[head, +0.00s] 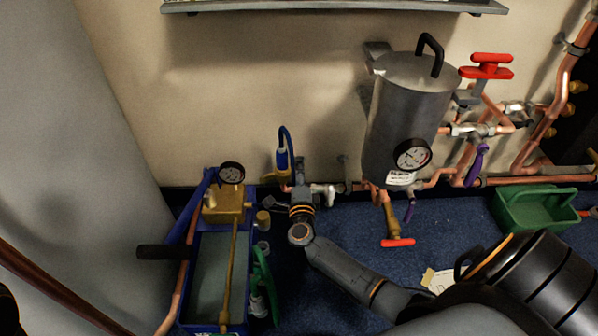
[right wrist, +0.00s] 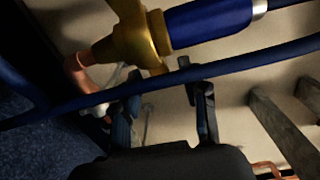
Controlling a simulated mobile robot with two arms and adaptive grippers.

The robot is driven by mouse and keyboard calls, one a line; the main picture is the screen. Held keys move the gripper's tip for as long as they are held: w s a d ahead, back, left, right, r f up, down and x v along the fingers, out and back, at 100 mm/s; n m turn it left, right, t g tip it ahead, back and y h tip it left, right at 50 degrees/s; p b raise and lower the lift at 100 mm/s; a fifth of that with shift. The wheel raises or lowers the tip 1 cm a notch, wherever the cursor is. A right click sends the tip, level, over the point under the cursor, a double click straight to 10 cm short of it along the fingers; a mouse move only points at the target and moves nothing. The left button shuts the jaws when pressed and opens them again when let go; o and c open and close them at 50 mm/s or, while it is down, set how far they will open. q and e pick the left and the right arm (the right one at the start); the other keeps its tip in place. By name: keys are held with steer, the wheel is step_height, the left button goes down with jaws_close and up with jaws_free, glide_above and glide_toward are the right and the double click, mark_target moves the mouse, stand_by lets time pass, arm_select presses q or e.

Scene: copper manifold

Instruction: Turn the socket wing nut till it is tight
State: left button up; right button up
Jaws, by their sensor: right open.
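The brass socket wing nut (right wrist: 135,40) is at the top of the right wrist view, at the end of a blue sleeve (right wrist: 210,20). In the head view the blue sleeve (head: 282,160) hangs at the wall with the small brass nut (head: 283,179) below it. My right gripper (right wrist: 160,80) is open, its two fingers pointing toward the nut. One brass wing shows near the gap between the fingertips; I cannot tell whether they touch. In the head view the right gripper (head: 301,188) is just right of the nut, partly hidden by its own wrist. My left gripper is not in view.
A blue hose (right wrist: 200,80) crosses close to the fingers. A blue test pump (head: 215,270) with a gauge stands at left. A grey tank (head: 408,120) with a gauge and copper pipes is at right. A green tray (head: 535,210) lies on the blue floor.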

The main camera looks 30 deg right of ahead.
steer(key=shift+x, duration=1.15)
jaws_close()
